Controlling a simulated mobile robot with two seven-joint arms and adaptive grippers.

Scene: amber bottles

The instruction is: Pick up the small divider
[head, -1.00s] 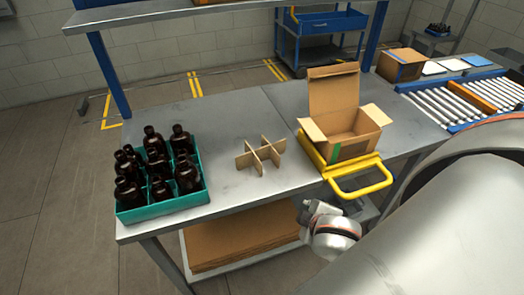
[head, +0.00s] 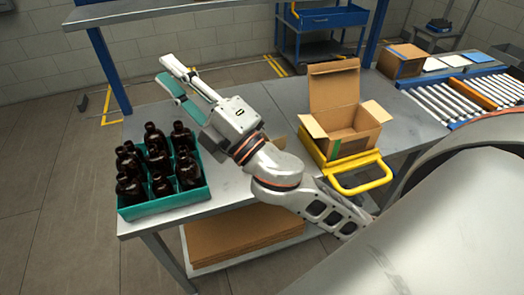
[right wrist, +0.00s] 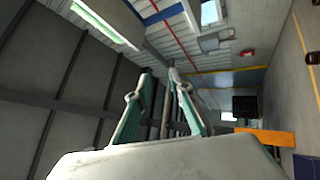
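The small cardboard divider (head: 279,142) lies on the grey table, mostly hidden behind my right arm; only a brown bit of it shows in the head view. My right gripper (head: 164,70) is raised above the table, beyond and to the left of the divider, with its two fingers apart and nothing between them. The right wrist view also shows the empty fingers (right wrist: 159,72), facing the ceiling and walls, with no divider in sight. My left gripper is not in view.
A teal crate (head: 165,208) of amber bottles (head: 128,187) stands at the table's left. An open cardboard box (head: 348,131) sits in a yellow-handled holder (head: 362,186) at the right. A shelf (head: 180,12) runs above the back edge. Flat cardboard (head: 240,236) lies below.

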